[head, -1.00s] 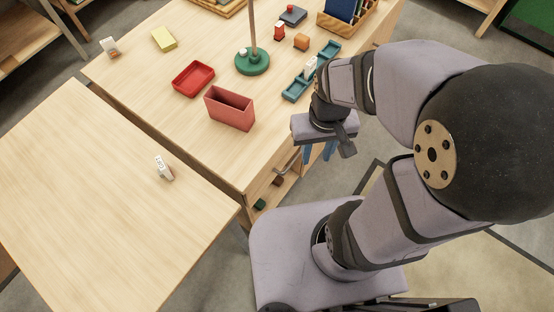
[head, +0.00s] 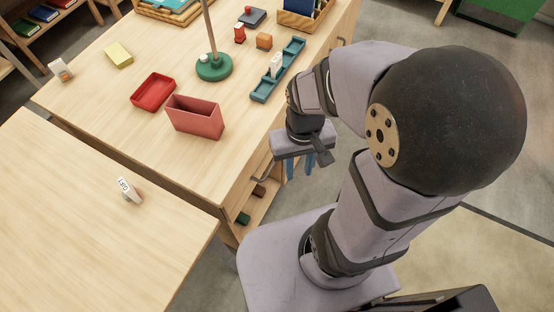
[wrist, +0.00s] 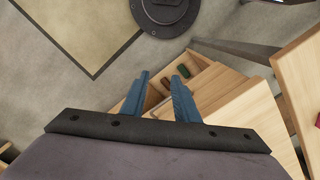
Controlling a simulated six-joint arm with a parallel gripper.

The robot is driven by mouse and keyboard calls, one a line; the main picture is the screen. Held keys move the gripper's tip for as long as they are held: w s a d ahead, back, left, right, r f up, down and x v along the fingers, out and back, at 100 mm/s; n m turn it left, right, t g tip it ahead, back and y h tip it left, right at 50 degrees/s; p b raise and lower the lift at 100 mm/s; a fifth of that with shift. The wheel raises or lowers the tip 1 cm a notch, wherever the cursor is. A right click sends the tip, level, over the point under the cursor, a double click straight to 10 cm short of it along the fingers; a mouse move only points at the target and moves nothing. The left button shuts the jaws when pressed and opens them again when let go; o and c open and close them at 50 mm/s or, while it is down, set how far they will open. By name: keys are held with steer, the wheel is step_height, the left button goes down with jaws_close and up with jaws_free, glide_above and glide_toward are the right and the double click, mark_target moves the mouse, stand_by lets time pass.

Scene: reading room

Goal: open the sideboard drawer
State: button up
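The wooden sideboard (head: 225,165) carries a grey bar handle (head: 263,172) on its front face. Below the handle, an open wooden compartment holds a green item (head: 243,218) and a brown item (head: 258,190). It also shows in the wrist view, with the green item (wrist: 153,98) beyond my fingertips. I cannot tell whether it is a drawer or a shelf. My gripper (head: 300,172) hangs fingers down to the right of the handle, apart from it. In the wrist view its blue fingers (wrist: 161,78) are spread, with nothing held between them.
On the sideboard top are a red tray (head: 153,92), a reddish bin (head: 195,117), a green lamp base (head: 214,68) and a blue tray (head: 278,70). A lower-left table (head: 70,220) carries a small white card-like item (head: 128,189). Floor is open right of the sideboard.

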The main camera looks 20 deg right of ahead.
steer(key=w+d+f+m+t+b, duration=0.1)
steer(key=w+d+f+m+b, duration=0.15)
steer(key=w+f+b, duration=0.75)
steer(key=w+r+m, duration=0.1)
steer(key=m, duration=0.1)
steer(key=a+r+m+y, duration=0.1)
steer(key=m, duration=0.1)
steer(key=w+a+r+m+t, duration=0.1)
steer(key=m, duration=0.1)
steer(key=shift+w+r+y, duration=0.1)
steer(key=shift+w+y, duration=0.2)
step_height(320, 180, down, 7)
steer(key=w+a+b, duration=0.1)
jaws_close()
